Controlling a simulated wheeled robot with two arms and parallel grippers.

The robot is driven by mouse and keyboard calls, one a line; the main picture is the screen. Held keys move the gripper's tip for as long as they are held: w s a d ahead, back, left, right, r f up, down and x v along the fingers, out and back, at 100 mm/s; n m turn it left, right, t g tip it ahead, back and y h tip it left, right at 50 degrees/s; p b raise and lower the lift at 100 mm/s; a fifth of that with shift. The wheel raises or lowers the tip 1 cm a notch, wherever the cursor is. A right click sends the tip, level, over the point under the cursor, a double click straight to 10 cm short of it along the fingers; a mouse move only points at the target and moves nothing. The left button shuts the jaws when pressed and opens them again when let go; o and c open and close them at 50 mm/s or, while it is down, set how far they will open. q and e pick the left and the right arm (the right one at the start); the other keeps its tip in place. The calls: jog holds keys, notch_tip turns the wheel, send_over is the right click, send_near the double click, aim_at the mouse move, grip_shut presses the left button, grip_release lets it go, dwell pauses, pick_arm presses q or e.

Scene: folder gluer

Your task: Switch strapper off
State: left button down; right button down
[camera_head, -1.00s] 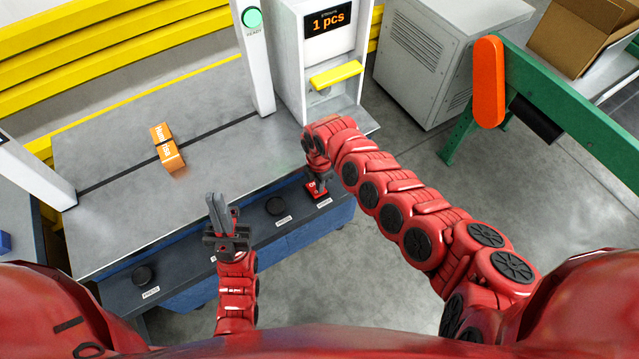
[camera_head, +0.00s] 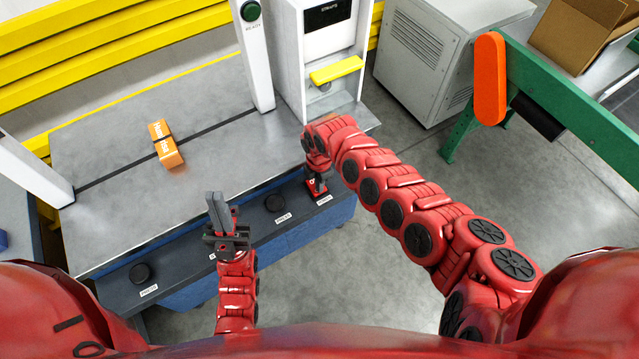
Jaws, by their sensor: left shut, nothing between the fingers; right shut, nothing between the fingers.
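The strapper (camera_head: 215,140) is a grey-topped table with a white post on each side and a dark front panel. Its display (camera_head: 330,15) is dark apart from small header text, and the round green lamp (camera_head: 250,11) on the post is dim. A small red switch (camera_head: 317,188) sits at the right end of the front panel. My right gripper (camera_head: 315,176) is shut just above it, mostly hidden by its own arm; I cannot tell whether it touches the switch. My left gripper (camera_head: 219,212) is shut and empty in front of the panel.
An orange strapped pack (camera_head: 166,145) lies on the tabletop. Black knobs (camera_head: 275,202) are along the front panel. A yellow flap (camera_head: 336,72) projects from the white housing. A grey cabinet (camera_head: 445,55) and a green conveyor frame (camera_head: 570,95) stand at right, with open floor before them.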

notch_tip(320, 180, up, 9)
jog(key=p, duration=0.7)
jog(key=shift+s+f, duration=0.1)
